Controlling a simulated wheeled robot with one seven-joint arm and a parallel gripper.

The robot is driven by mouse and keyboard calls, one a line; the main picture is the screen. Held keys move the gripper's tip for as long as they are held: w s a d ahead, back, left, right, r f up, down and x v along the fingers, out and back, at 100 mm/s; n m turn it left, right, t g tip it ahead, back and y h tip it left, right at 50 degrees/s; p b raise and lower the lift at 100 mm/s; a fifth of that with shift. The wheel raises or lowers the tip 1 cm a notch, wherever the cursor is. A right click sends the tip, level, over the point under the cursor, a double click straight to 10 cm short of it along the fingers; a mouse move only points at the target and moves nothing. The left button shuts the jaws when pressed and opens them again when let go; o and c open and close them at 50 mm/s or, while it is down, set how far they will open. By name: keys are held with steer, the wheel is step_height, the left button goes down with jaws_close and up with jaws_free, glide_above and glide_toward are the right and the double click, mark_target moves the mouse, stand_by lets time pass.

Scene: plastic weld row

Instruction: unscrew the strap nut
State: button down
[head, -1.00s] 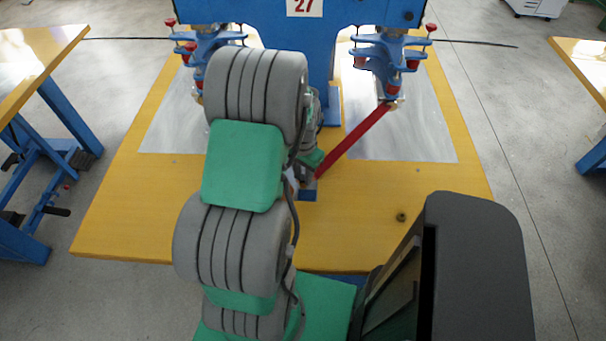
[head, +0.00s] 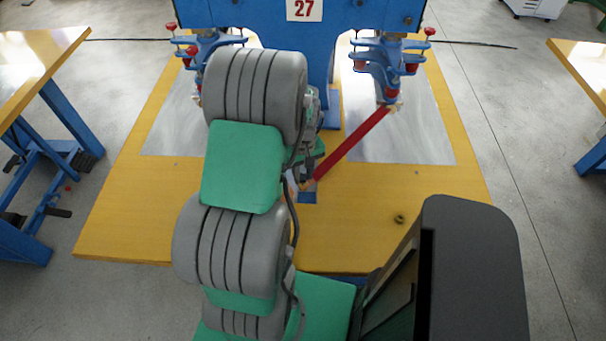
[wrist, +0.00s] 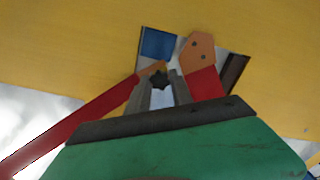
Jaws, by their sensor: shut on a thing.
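In the wrist view my gripper (wrist: 161,88) has its two grey fingers closed around a small dark star-shaped knob, the strap nut (wrist: 160,78). The nut sits by the copper-coloured end of a red strap (wrist: 75,128), which runs off to the lower left. In the head view the red strap (head: 352,144) slopes from the right welding head down to a small blue block (head: 307,197) on the table. There my arm hides the nut and most of the gripper. The blue block also shows in the wrist view (wrist: 158,43), just beyond the fingertips.
The blue machine (head: 350,30) with two clamp heads stands behind. The yellow tabletop (head: 360,215) in front is mostly clear.

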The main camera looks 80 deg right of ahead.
steer(key=shift+r+p, duration=1.1)
steer(key=shift+r, duration=0.6)
